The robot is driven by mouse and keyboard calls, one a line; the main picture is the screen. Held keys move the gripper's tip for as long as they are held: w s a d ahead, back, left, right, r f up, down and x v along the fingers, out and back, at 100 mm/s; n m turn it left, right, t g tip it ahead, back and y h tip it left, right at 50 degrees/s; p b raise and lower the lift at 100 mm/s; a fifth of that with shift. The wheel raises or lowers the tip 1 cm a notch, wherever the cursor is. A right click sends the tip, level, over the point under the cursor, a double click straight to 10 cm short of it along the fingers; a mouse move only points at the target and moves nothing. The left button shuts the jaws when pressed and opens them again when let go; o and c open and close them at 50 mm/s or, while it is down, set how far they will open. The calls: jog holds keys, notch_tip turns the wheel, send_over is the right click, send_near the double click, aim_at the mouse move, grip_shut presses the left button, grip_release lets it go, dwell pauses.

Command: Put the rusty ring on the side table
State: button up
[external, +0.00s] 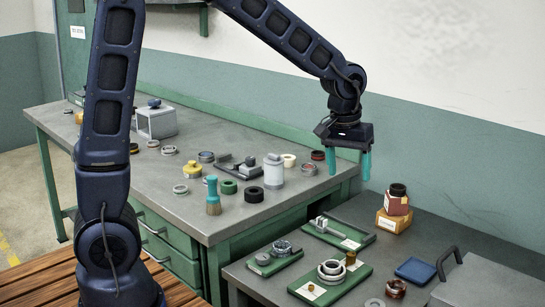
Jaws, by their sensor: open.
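My gripper (349,166) points down with its two teal fingers apart and nothing between them. It hangs above the right end of the workbench (215,226), near its back edge. Several small rings lie on the workbench. A dark ring with a reddish top (318,155) lies just left of my gripper, and a small brown ring (134,148) lies farther left, near my arm. The lower side table (240,275) stands at the front right; a brown, rusty-looking ring (396,289) sits on it. I cannot tell for certain which ring is the rusty one.
A grey cylinder (274,172), a teal brush (212,196) and a grey box (156,122) stand on the workbench. The side table holds green trays (337,235) with parts, stacked boxes (394,212), a blue dish (415,271) and a handled grey case (480,283).

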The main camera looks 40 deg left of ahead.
jog(key=s+a+r+m+t, duration=0.1)
jog(key=s+a+r+t, duration=0.1)
jog(key=s+a+r, duration=0.95)
jog(key=s+a+m+t, duration=0.1)
jog(key=s+a, duration=0.9)
jog(key=s, duration=0.5)
jog(key=shift+a+f+y, duration=0.15)
jog(key=shift+f+y, duration=0.1)
jog(key=shift+y, duration=0.05)
